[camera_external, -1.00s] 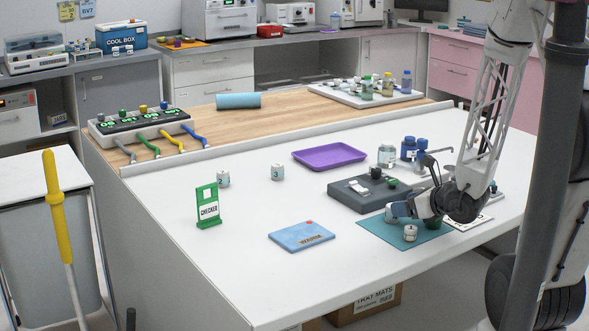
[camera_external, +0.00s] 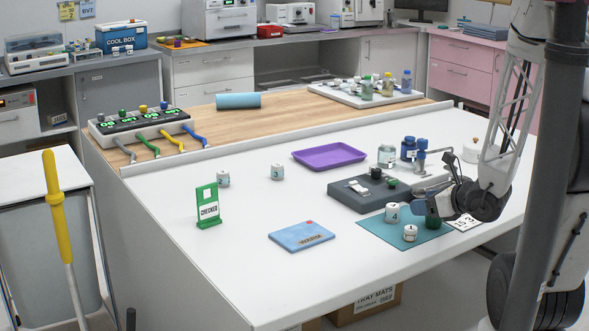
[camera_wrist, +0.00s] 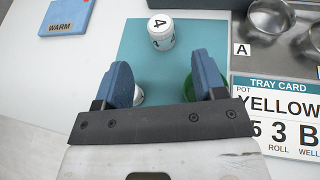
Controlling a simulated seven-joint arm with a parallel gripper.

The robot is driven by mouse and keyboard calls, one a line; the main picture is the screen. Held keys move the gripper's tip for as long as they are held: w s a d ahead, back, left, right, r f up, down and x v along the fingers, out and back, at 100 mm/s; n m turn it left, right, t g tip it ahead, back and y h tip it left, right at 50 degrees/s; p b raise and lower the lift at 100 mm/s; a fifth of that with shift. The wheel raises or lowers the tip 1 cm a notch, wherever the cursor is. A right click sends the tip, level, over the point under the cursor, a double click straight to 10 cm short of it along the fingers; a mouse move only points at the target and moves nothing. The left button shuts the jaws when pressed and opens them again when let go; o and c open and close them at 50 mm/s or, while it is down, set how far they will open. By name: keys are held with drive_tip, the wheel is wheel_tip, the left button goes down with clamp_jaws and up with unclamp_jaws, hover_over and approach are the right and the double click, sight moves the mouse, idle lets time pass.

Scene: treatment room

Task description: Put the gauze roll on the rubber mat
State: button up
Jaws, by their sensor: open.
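A teal mat (camera_external: 378,232) lies flat at the front right of the white table; it fills the middle of the wrist view (camera_wrist: 130,55). A white gauze roll marked 4 (camera_external: 393,215) stands on it, also in the wrist view (camera_wrist: 161,35). A second small white roll (camera_external: 410,233) stands nearer the mat's front; the left finger partly hides it in the wrist view (camera_wrist: 138,97). Rolls marked 3 (camera_external: 277,172) and 2 (camera_external: 223,179) stand on the bare table. My gripper (camera_wrist: 164,75) is open and empty, low over the mat, with roll 4 beyond its fingertips.
A green item (camera_wrist: 190,88) is partly behind the right finger. A grey block (camera_external: 345,195) with metal cups (camera_wrist: 271,18) and a tray card (camera_wrist: 280,90) border the mat. A purple tray (camera_external: 328,155), blue WARM pad (camera_external: 300,236) and green CHECKED sign (camera_external: 208,207) stand farther left.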

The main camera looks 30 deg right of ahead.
idle(0.4)
drive_tip(key=shift+w+a+r+n+y, duration=0.1)
drive_tip(key=shift+a+r+n+y, duration=0.3)
drive_tip(key=shift+a+n, duration=0.1)
drive_tip(key=s+a+r+n+g+y, duration=0.2)
drive_tip(key=s+a+r+n+g, duration=0.15)
drive_tip(key=a+r+n, duration=0.45)
drive_tip(key=s+a+r+n+g+y, duration=0.25)
drive_tip(key=a+n+g, duration=0.3)
drive_tip(key=n, duration=0.45)
drive_tip(key=s+d+r+n+h, duration=0.1)
drive_tip(key=s+r+n+h, duration=0.2)
drive_tip(key=r+n, duration=0.3)
drive_tip(key=s+d+r+n+g+h, duration=0.1)
drive_tip(key=s+r+n+h, duration=0.3)
drive_tip(key=n, duration=0.4)
wheel_tip(320, 180, up, 2)
drive_tip(key=shift+r+h, duration=0.1)
drive_tip(key=shift+h, duration=0.65)
